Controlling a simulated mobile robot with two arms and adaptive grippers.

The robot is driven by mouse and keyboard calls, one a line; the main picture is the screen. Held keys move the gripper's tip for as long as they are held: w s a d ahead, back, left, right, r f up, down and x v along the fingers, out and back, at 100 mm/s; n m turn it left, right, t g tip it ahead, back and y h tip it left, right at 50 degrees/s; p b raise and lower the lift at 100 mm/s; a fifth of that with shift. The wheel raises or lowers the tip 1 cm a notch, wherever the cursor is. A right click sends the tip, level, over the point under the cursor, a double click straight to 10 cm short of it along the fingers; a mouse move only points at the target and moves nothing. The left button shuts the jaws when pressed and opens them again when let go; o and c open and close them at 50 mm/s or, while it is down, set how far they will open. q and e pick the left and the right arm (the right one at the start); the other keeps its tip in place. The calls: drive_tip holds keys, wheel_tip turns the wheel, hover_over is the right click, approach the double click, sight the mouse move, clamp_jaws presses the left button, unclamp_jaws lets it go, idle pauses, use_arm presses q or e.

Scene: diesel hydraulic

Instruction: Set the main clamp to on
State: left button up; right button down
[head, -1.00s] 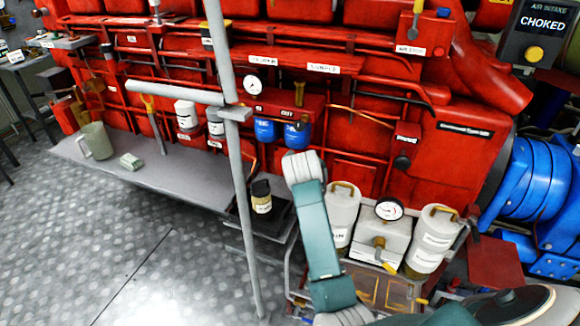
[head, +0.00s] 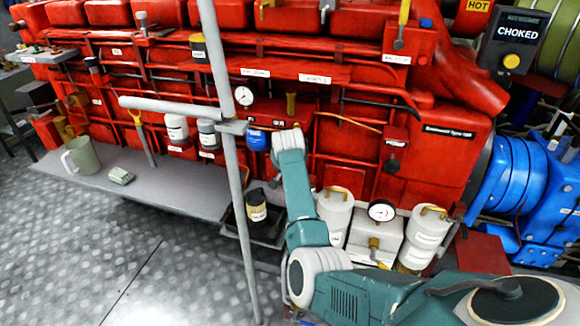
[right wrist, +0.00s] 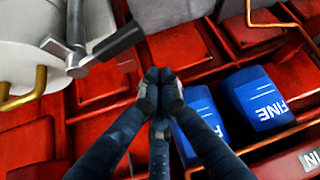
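No label that I can read as main clamp shows in either view, so I cannot tell which part it is. In the right wrist view, a grey bar handle (right wrist: 118,42) on a dark rod stands at the upper left, apart from my fingers. My right gripper (right wrist: 160,82) has its fingertips together with nothing visible between them. It is in front of red engine parts and beside the blue filters (right wrist: 252,98) marked FINE. In the head view my right arm reaches up to a blue filter (head: 256,140), and its gripper is hidden behind the arm's end. My left gripper is not in view.
A grey post (head: 237,205) with a horizontal bar (head: 165,106) stands left of my right arm. White canisters (head: 425,232) and a gauge box (head: 376,238) stand below the red engine (head: 440,165). A grey bench (head: 180,190) holds a mug (head: 81,157). Floor at left is clear.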

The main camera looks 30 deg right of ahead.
drive_tip(key=s+a+p, duration=0.1)
drive_tip(key=s+f, duration=0.1)
drive_tip(key=shift+s+a+p, duration=0.4)
idle(0.4)
